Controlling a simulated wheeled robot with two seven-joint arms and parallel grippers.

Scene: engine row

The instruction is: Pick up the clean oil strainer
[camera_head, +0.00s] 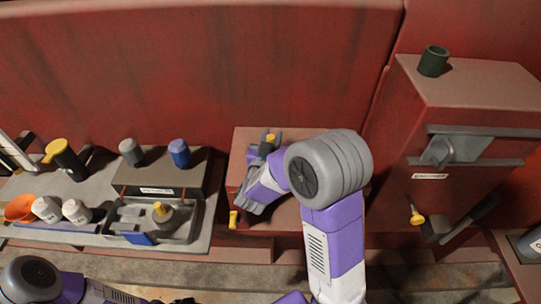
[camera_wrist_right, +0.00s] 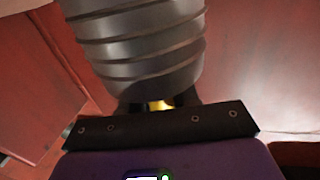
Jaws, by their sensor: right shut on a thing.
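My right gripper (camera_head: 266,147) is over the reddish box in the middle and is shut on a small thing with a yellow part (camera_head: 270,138). I take this thing to be the oil strainer; its shape is mostly hidden by the fingers. In the right wrist view, a yellow patch (camera_wrist_right: 161,104) shows between the dark fingers, under a large grey ribbed cylinder (camera_wrist_right: 140,45). I cannot tell whether that cylinder is part of the held thing. My left arm lies along the bottom left; its gripper end (camera_head: 185,301) is cut by the frame's lower edge.
A tall red cabinet (camera_head: 480,85) at right carries a dark green cup (camera_head: 433,61).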

